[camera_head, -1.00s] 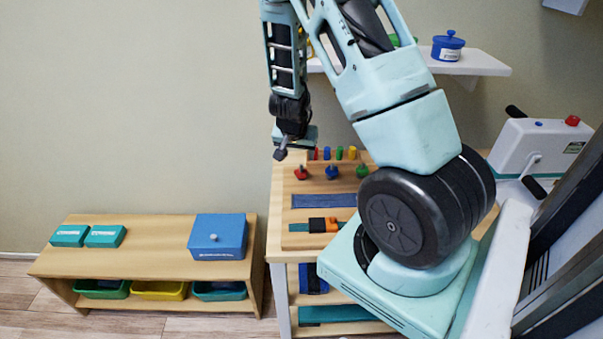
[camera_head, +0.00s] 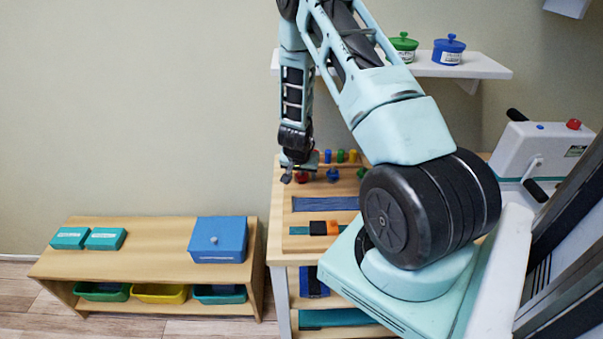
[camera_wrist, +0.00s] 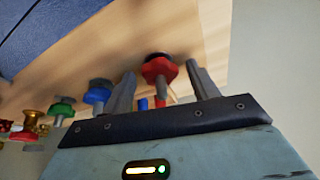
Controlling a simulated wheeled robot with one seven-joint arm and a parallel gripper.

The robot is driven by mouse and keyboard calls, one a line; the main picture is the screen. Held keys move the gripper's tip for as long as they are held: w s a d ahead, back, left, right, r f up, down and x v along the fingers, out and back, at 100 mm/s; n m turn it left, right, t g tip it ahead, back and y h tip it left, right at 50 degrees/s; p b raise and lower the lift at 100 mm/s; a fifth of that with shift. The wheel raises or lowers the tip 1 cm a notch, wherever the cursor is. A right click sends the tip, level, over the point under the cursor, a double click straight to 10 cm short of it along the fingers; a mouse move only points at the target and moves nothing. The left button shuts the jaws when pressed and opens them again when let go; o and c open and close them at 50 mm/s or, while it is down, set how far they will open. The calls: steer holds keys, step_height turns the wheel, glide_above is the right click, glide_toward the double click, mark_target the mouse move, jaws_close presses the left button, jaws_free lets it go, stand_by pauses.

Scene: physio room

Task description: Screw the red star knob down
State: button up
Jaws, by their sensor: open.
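The red star knob (camera_wrist: 159,70) stands on the wooden board. In the wrist view it lies between the two grey fingers of my gripper (camera_wrist: 160,68), with space on either side. My gripper is open and empty.
A blue knob (camera_head: 333,175) and a green knob (camera_wrist: 62,108) stand in line beside the red one. Coloured pegs (camera_head: 340,156) stand behind. A low bench (camera_head: 150,262) is at left; a shelf with jars (camera_head: 448,50) is above.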

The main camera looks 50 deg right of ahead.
steer(key=c, duration=1)
steer(key=shift+r+m+p, duration=0.15)
steer(key=shift+m+p, duration=0.15)
steer(key=shift+p, duration=0.3)
